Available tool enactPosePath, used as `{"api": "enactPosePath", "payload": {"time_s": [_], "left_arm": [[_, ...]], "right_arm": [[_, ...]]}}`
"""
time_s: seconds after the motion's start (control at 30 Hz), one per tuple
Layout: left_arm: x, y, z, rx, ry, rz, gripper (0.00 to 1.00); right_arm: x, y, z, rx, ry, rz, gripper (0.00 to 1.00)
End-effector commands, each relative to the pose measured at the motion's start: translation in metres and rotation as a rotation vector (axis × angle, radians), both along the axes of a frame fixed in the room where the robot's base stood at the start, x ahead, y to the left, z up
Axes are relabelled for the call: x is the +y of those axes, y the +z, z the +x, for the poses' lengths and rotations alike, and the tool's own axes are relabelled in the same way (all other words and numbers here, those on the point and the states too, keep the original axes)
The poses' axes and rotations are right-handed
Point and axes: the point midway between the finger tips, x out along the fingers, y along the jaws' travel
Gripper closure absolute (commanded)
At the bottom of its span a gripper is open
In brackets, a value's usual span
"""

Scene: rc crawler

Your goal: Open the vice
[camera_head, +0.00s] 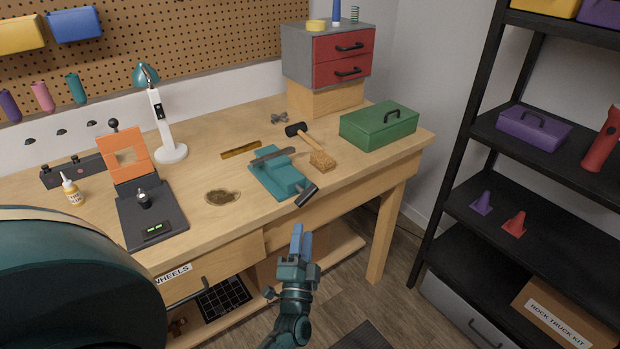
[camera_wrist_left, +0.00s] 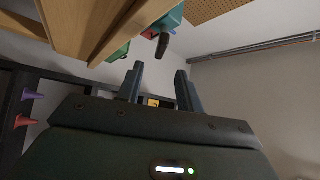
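The teal vice (camera_head: 277,178) sits at the front edge of the wooden workbench, with a dark handle (camera_head: 306,195) sticking out over the edge. A grey bar (camera_head: 271,157) lies across its back part; I cannot tell how far apart the jaws are. In the left wrist view the vice (camera_wrist_left: 174,17) shows at the top, with its handle (camera_wrist_left: 162,45) hanging beyond the bench edge. My left gripper (camera_head: 302,237) is in front of the bench, below and apart from the handle. In the left wrist view its fingers (camera_wrist_left: 159,84) are apart with nothing between them. My right gripper is out of view.
On the workbench (camera_head: 215,161) are a mallet (camera_head: 311,146), a green toolbox (camera_head: 379,125), a lamp (camera_head: 160,120) and a dark stand with an orange plate (camera_head: 127,157). A black shelf (camera_head: 480,130) stands at the right. Floor is open between bench and shelf.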

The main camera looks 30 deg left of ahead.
Motion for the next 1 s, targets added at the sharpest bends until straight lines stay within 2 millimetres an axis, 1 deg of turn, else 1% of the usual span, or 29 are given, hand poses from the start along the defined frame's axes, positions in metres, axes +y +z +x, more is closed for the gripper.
{"api": "enactPosePath", "payload": {"time_s": [0.17,0.5,0.6,0.8,1.0], "left_arm": [[0.007,0.006,0.015,-0.002,0.001,0.002,0.64],[0.037,0.029,0.073,-0.004,-0.001,0.001,0.64],[0.044,0.035,0.088,-0.003,-0.001,0.001,0.64],[0.053,0.043,0.106,-0.002,0.0,0.002,0.64],[0.055,0.046,0.11,0.0,0.0,0.0,0.64]], "right_arm": [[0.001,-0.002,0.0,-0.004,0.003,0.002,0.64],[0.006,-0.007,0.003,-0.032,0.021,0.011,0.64],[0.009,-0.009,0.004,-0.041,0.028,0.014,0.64],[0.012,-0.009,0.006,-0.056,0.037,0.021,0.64],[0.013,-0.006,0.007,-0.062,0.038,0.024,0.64]]}}
